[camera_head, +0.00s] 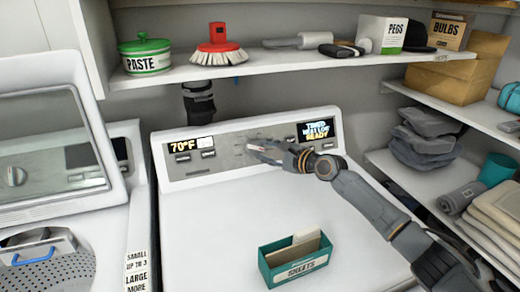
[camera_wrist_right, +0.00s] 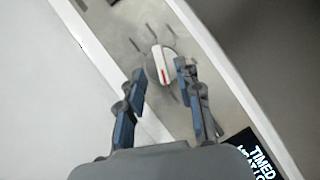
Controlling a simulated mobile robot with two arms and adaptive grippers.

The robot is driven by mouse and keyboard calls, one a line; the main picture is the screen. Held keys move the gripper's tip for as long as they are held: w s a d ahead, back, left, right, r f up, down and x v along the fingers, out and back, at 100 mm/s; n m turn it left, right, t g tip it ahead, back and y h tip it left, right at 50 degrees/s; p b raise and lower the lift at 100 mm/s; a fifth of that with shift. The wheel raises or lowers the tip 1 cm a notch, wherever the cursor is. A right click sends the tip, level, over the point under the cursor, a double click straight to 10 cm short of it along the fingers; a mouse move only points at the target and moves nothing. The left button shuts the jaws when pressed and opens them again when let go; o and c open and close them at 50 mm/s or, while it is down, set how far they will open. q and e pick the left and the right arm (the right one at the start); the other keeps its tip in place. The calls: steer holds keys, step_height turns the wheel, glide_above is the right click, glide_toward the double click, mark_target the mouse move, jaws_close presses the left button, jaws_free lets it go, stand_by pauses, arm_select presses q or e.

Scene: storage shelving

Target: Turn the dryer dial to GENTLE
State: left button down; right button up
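The dryer (camera_head: 240,220) stands in the middle, with a grey control panel (camera_head: 225,157) along its back. The dial (camera_wrist_right: 158,62), a white bar knob with a red mark at one end, shows in the right wrist view with tick marks around it. The red end points toward the bottom of that picture. My right gripper (camera_head: 257,150) is at the panel, its fingers apart. In the wrist view the open right gripper (camera_wrist_right: 159,70) has a finger on each side of the dial, with visible gaps. In the head view the gripper largely hides the dial. My left gripper is out of view.
A display (camera_head: 190,146) reads 70°F; another display (camera_head: 316,129) is at the panel's right. A teal box of sheets (camera_head: 293,266) sits on the dryer top. A shelf (camera_head: 290,62) with several items hangs above. A washer (camera_head: 60,205) stands at left.

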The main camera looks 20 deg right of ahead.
mark_target(255, 147)
steer(key=shift+x, duration=1)
steer(key=shift+w+a+f, duration=0.1)
steer(key=shift+w+a, duration=0.15)
steer(key=shift+w, duration=0.15)
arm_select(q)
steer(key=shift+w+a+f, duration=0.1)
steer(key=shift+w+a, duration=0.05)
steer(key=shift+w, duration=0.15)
arm_select(e)
jaws_close()
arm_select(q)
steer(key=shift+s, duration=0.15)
